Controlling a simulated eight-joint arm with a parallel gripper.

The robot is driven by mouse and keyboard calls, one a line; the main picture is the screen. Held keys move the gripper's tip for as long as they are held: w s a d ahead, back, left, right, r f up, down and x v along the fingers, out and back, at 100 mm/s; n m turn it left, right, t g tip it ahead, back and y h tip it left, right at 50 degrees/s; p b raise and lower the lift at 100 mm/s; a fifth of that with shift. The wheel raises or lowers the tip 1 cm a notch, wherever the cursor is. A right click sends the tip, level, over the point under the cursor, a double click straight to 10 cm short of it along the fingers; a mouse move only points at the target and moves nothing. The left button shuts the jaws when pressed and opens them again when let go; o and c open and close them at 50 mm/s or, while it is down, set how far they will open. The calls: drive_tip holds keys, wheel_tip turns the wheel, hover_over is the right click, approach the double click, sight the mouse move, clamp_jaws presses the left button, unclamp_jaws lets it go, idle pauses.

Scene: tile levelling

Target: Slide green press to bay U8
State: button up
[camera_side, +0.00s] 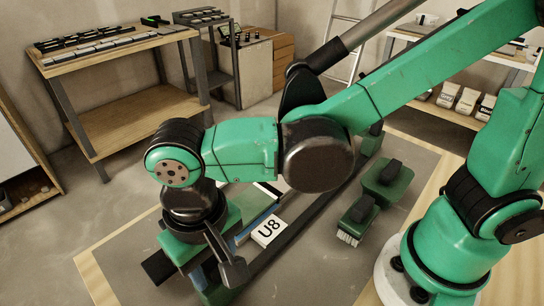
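A white tile marked U8 (269,230) lies on the grey work board, just right of my gripper. My gripper (205,258) is low at the front left of the board, seen from above and behind its dark wrist. One dark finger reaches down toward the lower right. A green block (182,250), possibly the green press, sits directly under the wrist, with a dark bar sticking out at its left. The wrist hides much of the block, and I cannot tell whether the fingers are closed on it. A blue strip runs beside the block toward the tile.
A green brush (357,216) and a green tool with a dark handle (388,181) stand on the right of the board. A long dark rail (318,208) runs diagonally across it. The board's front middle (300,280) is clear. A wooden workbench (115,48) stands behind, at left.

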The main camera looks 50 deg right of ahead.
clamp_jaws()
drive_tip(key=shift+d, duration=6.5)
drive_tip(key=shift+o, duration=1.7)
unclamp_jaws()
wheel_tip(320, 180, up, 7)
